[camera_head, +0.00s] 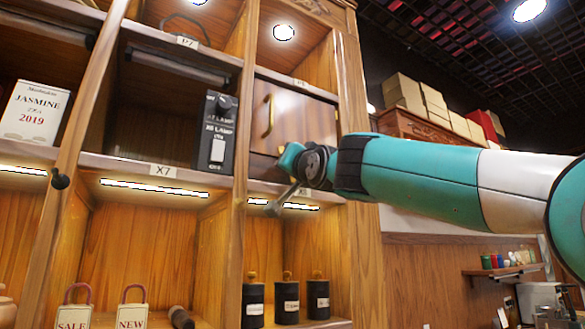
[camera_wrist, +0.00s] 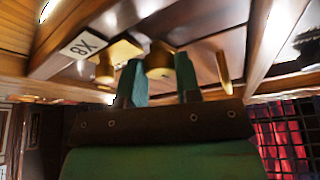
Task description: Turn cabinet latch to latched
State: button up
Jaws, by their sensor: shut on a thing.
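The small wooden cabinet door (camera_head: 305,118) is shut in the shelf, with a curved brass handle (camera_head: 267,115) on its left part. In the wrist view the handle (camera_wrist: 223,72) is to the right of my fingers. My gripper (camera_head: 290,160) is at the door's lower edge in the head view. In the wrist view the two teal fingers of my gripper (camera_wrist: 159,78) are shut on the brass latch knob (camera_wrist: 158,58). The latch is hidden behind my gripper in the head view. A brass plate (camera_wrist: 122,50) shows left of the fingers. The latch's exact angle cannot be told.
A black box (camera_head: 217,135) stands beside the door, left of the upright post. The X8 label (camera_wrist: 82,45) is on the shelf edge close to my fingers. Black canisters (camera_head: 287,300) stand on the shelf below. Open room lies right of the cabinet.

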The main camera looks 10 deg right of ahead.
jog(key=shift+m+h, duration=0.8)
jog(key=shift+m, duration=0.7)
jog(key=o, duration=0.9)
jog(key=shift+s, duration=0.1)
jog(key=b+v, duration=0.9)
jog(key=v, duration=0.8)
jog(key=shift+s+a, duration=0.1)
jog(key=shift+s, duration=0.1)
